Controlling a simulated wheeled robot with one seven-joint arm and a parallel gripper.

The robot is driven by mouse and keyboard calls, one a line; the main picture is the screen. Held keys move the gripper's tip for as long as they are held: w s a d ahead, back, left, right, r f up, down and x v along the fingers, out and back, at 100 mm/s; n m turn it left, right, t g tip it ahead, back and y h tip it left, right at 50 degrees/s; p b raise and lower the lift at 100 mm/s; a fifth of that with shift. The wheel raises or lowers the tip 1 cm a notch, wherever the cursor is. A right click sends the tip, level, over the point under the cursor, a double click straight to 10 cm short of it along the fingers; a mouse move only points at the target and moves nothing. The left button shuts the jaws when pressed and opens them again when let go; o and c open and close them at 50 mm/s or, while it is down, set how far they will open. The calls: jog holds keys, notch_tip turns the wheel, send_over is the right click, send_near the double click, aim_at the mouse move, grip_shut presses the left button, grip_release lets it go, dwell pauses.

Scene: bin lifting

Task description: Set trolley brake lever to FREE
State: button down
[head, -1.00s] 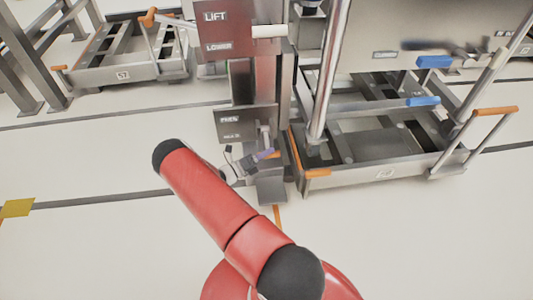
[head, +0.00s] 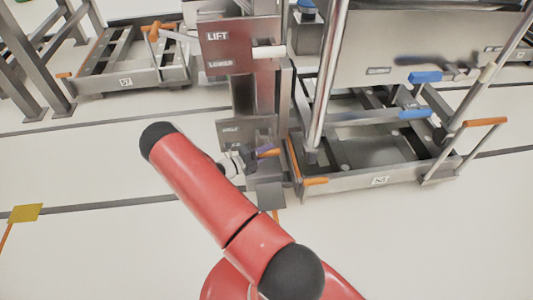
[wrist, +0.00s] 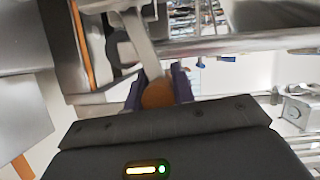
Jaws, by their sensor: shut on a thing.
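The brake lever is a flat metal bar with an orange end (wrist: 158,94); the orange end also shows in the head view (head: 270,152). It stands at a small dark label plate (head: 240,131) low on the lift column; the plate's lettering is too blurred to read surely. My gripper (wrist: 157,88) has purple fingers on both sides of the orange end and is shut on it. In the head view my gripper (head: 262,150) is small, in front of the column and below the plate. My red forearm hides part of the floor there.
Above is a panel (head: 238,44) marked LIFT and LOWER with a white handle (head: 268,52). A low trolley (head: 345,184) with orange and blue handles stands right of the column. Another trolley (head: 130,83) is at the back left.

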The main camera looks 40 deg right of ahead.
jog(key=shift+w+d+r, duration=0.15)
jog(key=shift+w+r, duration=0.1)
jog(key=shift+r, duration=0.3)
jog(key=shift+w+d+r, duration=0.1)
jog(key=shift+w+r, duration=0.1)
jog(key=shift+r, duration=0.3)
jog(key=shift+w, duration=0.1)
jog(key=c, duration=1.2)
grip_release()
jog(key=shift+o, duration=0.2)
jog(key=w+a, duration=0.1)
jog(key=a, duration=0.6)
jog(key=shift+a, duration=0.35)
